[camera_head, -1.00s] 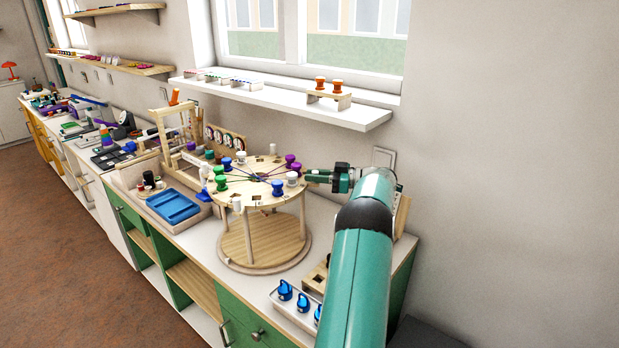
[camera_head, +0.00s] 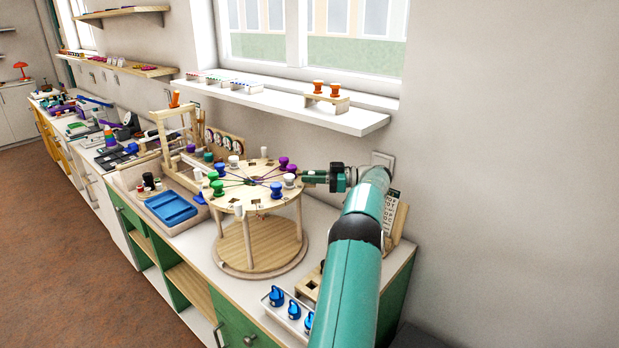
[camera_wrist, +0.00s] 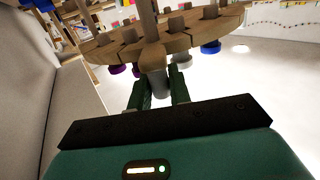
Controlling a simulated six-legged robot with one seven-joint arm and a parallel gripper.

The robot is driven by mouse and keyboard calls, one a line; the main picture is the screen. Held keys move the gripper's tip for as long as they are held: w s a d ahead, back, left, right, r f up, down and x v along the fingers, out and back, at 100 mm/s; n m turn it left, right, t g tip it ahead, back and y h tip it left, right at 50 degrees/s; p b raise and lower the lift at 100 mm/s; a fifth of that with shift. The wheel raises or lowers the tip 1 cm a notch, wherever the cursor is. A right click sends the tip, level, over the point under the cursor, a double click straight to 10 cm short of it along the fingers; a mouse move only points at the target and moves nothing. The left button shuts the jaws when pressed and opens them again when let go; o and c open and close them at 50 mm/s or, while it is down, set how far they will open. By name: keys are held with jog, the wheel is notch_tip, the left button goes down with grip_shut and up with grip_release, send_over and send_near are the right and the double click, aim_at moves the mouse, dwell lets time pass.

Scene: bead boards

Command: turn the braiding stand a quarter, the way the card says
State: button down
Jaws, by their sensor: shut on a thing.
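The braiding stand's round wooden top (camera_head: 247,203) sits on posts above a round base (camera_head: 262,245) on the counter. Green, blue, white and purple bobbins ring it, with threads running to its centre. Pale pegs stand out around the rim. My gripper (camera_head: 304,177) is at the right rim. In the wrist view, its green fingers (camera_wrist: 158,90) are shut on a wooden peg (camera_wrist: 153,62) at the rim. The fingers partly hide the peg. A printed card (camera_head: 391,208) leans in a wooden holder behind my arm, partly covered; I cannot read it.
A blue tray (camera_head: 170,209) lies left of the stand. Blue weights (camera_head: 276,296) sit in a white tray at the front right. A wooden frame (camera_head: 176,140) stands behind left. A window shelf (camera_head: 300,112) is above. The floor at left is clear.

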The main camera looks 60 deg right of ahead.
jog(key=shift+w+r, duration=0.1)
jog(key=shift+r, duration=0.05)
jog(key=c, duration=1.3)
grip_release()
jog(key=shift+c, duration=0.2)
jog(key=v, duration=0.7)
jog(key=shift+s, duration=0.3)
jog(key=shift+d, duration=0.1)
